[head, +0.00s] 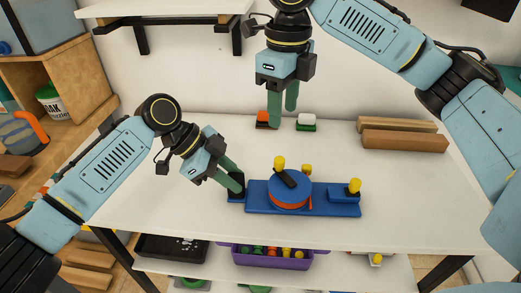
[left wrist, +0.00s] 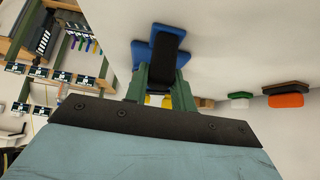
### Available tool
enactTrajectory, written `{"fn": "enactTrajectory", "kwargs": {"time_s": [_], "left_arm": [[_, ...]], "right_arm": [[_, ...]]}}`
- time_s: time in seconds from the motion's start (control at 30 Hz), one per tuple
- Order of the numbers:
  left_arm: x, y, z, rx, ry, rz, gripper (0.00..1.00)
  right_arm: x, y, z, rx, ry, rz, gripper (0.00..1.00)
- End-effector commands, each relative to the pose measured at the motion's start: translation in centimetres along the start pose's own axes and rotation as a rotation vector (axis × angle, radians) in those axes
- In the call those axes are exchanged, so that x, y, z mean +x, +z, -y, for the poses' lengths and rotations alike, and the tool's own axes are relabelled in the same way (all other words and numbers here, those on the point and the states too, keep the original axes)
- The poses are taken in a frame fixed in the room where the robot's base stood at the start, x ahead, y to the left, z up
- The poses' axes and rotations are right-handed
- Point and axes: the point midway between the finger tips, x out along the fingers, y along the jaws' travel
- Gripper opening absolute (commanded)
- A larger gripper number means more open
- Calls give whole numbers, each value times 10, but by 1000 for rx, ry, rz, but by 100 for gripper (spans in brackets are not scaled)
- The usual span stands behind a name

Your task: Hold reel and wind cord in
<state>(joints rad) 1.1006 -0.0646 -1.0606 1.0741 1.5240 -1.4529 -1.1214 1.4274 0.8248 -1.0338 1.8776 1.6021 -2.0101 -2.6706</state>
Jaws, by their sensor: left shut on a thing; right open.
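The reel (head: 283,200) is a blue drum with an orange band, probably the cord, around its lower edge. A black crank arm (head: 286,179) with a yellow knob (head: 279,162) lies across its top. The reel sits on a long blue base (head: 258,208) on the table. My left gripper (head: 236,184) is shut on the black grip block (head: 237,195) at the base's left end; the block also shows in the left wrist view (left wrist: 160,62). My right gripper (head: 283,108) is open and empty, raised behind and above the reel.
A blue block with a yellow peg (head: 354,186) is on the base's right end. An orange-black block (head: 262,119) and a white-green block (head: 306,122) lie at the back. Wooden bars (head: 405,140) lie back right. The table (head: 165,205) is clear at left.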

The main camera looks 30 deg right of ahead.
Motion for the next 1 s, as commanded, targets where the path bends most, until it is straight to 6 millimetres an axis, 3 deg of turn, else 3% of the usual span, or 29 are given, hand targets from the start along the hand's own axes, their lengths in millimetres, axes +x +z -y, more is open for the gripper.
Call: {"fn": "enactTrajectory", "kwargs": {"time_s": [0.3,0.33,0.53,0.83,1.0], "left_arm": [[4,7,-2,-9,7,11,0],[4,7,-2,-9,7,11,27],[3,4,-1,-5,4,6,51],[-1,2,0,-2,1,3,51],[-23,1,0,-1,-1,2,51]], "right_arm": [[1,0,0,0,0,0,46],[1,0,0,0,0,0,46],[1,0,0,0,0,0,46],[0,0,0,0,0,0,46],[0,0,0,0,0,0,46]]}}
